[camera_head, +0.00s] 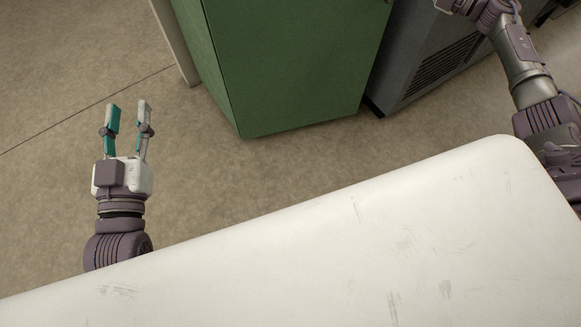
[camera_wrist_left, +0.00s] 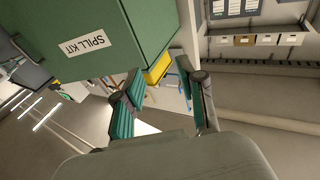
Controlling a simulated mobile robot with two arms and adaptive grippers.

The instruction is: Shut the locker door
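A green locker (camera_head: 285,65) stands on the floor at the top of the head view, beyond the white table. In the left wrist view the green locker (camera_wrist_left: 95,30) fills the upper left and bears a white SPILL KIT label. I cannot tell which of its panels is the door or how far it stands open. My left gripper (camera_head: 128,106) is open and empty, to the left of the locker and apart from it in the head view. Its parted fingers also show in the left wrist view (camera_wrist_left: 163,75). My right arm shows at the upper right; its fingers are out of view.
A white table (camera_head: 330,240) with scuffs fills the lower part of the head view. A grey vented cabinet (camera_head: 425,60) stands right of the locker. A pale post (camera_head: 176,42) stands left of it. A yellow object (camera_wrist_left: 157,68) shows beyond the locker's edge. Bare floor surrounds my left gripper.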

